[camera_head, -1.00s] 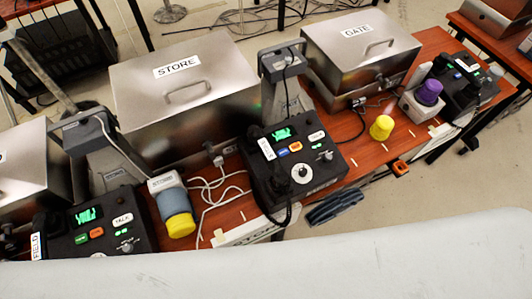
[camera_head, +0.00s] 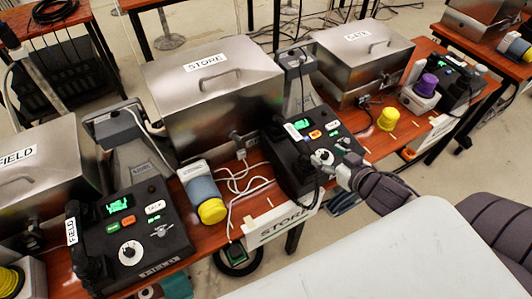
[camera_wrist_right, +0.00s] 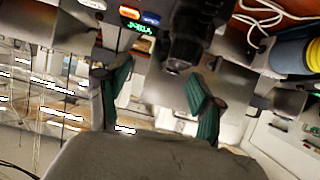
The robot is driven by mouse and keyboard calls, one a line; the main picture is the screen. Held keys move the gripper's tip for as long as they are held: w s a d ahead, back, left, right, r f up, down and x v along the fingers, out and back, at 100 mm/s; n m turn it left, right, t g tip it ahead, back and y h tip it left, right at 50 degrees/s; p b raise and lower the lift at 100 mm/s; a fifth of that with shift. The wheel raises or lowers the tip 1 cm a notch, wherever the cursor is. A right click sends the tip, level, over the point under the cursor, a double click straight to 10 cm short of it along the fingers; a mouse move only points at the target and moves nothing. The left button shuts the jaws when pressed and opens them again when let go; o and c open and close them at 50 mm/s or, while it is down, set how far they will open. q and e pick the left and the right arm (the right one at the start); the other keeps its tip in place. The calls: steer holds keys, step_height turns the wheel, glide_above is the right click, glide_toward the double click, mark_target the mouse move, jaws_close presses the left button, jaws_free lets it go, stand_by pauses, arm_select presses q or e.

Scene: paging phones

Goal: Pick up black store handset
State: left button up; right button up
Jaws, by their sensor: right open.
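The black store handset (camera_head: 289,160) rests along the left side of the black store phone (camera_head: 323,135), whose green screen and coloured buttons show. In the right wrist view, a black handset end (camera_wrist_right: 195,38) shows ahead of my fingers. My right gripper (camera_head: 336,162) comes in from the right, over the front right part of the store phone. It is open and empty; its two green-padded fingers are apart in the wrist view (camera_wrist_right: 158,85). It partly hides the phone's front. Contact with the handset cannot be told. My left gripper is not in view.
Left of the store phone are a white cable (camera_head: 240,185) and a blue-grey cylinder with a yellow cap (camera_head: 205,195). The field phone (camera_head: 135,235) is at left. Steel boxes (camera_head: 215,110) stand behind. A yellow cup (camera_head: 388,120) is at right.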

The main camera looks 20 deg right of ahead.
mark_target(296, 136)
steer(key=shift+t+y, duration=0.3)
steer(key=shift+y, duration=0.1)
steer(key=w+a, duration=0.1)
steer(key=w+a+r, duration=0.1)
steer(key=w, duration=0.1)
steer(key=w+a, duration=0.1)
steer(key=shift+w+r, duration=0.15)
steer(key=shift+r, duration=0.25)
steer(key=x, duration=0.3)
steer(key=shift+w+a+f, duration=0.15)
steer(key=shift+w+f, duration=0.05)
steer(key=shift+w, duration=0.15)
steer(key=shift+w+f, duration=0.2)
steer(key=shift+w, duration=0.15)
steer(key=x, duration=0.3)
steer(key=p+x, duration=0.1)
steer(key=x, duration=0.1)
steer(key=shift+f, duration=0.25)
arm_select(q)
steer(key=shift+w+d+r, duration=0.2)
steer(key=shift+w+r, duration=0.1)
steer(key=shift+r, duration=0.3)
arm_select(e)
steer(key=shift+s, duration=0.1)
jaws_close()
